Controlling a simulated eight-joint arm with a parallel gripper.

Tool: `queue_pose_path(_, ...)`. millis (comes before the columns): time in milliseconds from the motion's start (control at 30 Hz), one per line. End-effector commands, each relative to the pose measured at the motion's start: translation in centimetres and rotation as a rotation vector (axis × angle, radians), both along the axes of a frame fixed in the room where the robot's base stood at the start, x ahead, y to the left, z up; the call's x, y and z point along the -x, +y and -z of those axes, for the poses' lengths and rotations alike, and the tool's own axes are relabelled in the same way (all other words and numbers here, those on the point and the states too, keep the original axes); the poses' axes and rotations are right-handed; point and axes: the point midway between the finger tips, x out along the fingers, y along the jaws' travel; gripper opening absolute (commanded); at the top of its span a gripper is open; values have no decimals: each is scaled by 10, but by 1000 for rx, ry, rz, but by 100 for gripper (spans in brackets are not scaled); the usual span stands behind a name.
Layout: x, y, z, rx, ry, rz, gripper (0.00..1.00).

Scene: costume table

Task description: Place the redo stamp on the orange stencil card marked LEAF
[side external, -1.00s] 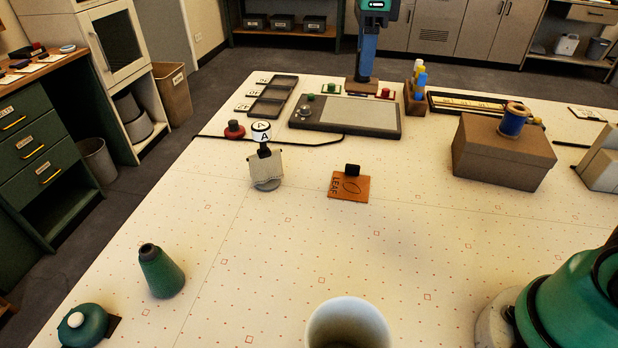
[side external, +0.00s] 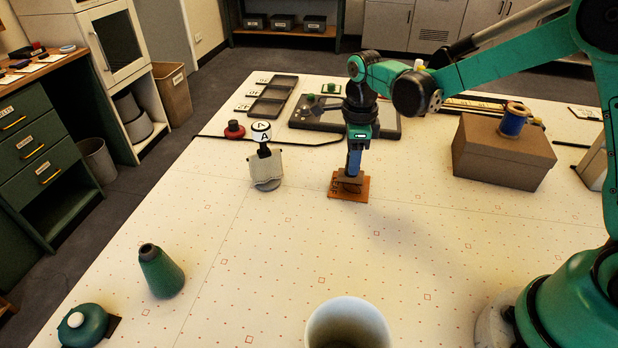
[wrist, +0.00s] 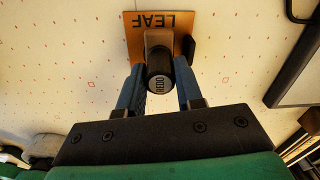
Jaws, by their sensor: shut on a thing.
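The redo stamp (wrist: 159,84) has a dark round top lettered REDO and a brown base, which also shows in the side external view (side external: 350,186). My gripper (side external: 353,172) is shut on it, with one blue finger on each side in the wrist view (wrist: 158,68). The orange stencil card (side external: 337,194) lies on the table below; its LEAF lettering shows in the wrist view (wrist: 166,20). The stamp is over the card and looks upright. I cannot tell whether its base touches the card. The stamp hides the card's middle. A black knob (wrist: 188,48) is at the card's edge.
A stand with a round white top marked A (side external: 262,133) is left of the card. A brown box (side external: 503,152) with a blue spool (side external: 513,120) is at right. A white cup (side external: 347,325) stands in front. Table around the card is clear.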

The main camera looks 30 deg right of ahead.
Motion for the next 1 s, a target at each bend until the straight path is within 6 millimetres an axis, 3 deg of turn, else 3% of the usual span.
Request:
queue_pose_path(100, 0, 0, 11, 0, 0, 0, 0)
queue_pose_path(467, 0, 0, 14, 0, 0, 0, 0)
queue_pose_path(500, 0, 0, 14, 0, 0, 0, 42)
queue_pose_path(567, 0, 0, 14, 0, 0, 0, 59)
queue_pose_path(600, 0, 0, 14, 0, 0, 0, 62)
queue_pose_path(1000, 0, 0, 5, 0, 0, 0, 62)
